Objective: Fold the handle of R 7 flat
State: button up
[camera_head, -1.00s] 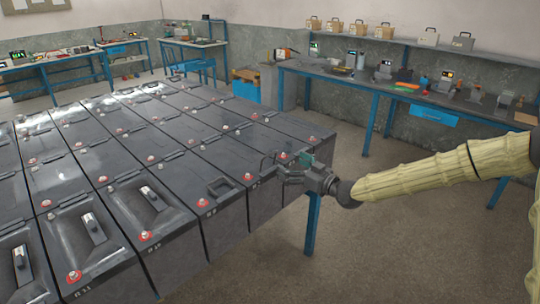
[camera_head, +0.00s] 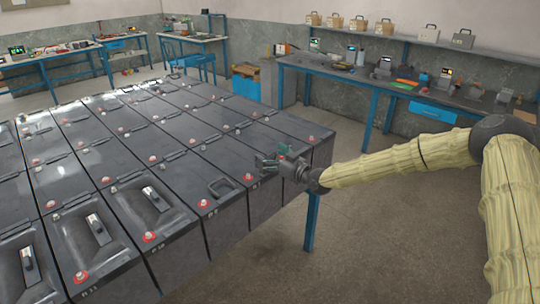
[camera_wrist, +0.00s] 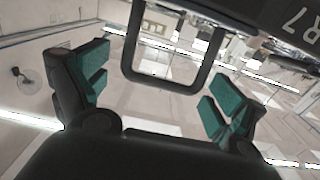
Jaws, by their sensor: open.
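Battery R 7 (camera_head: 263,196) is the dark case at the right front of the block, beside my gripper. Its label shows at the upper right of the wrist view (camera_wrist: 297,22). Its handle (camera_wrist: 135,42) is a dark squared loop, raised from the case, standing across the gap between my fingers in the wrist view. In the head view the handle is hard to tell from the fingers. My gripper (camera_head: 272,164) is open, with green pads either side of the loop (camera_wrist: 158,84). I cannot tell whether a finger touches it.
Neighbouring batteries with red terminals stand close on the left; the nearest has a dark handle (camera_head: 220,187). A blue-legged workbench (camera_head: 375,85) with instruments stands behind. The floor (camera_head: 400,215) right of the block is clear below my arm.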

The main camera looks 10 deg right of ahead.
jog(key=shift+c, duration=0.4)
jog(key=c, duration=1)
jog(key=shift+o, duration=0.2)
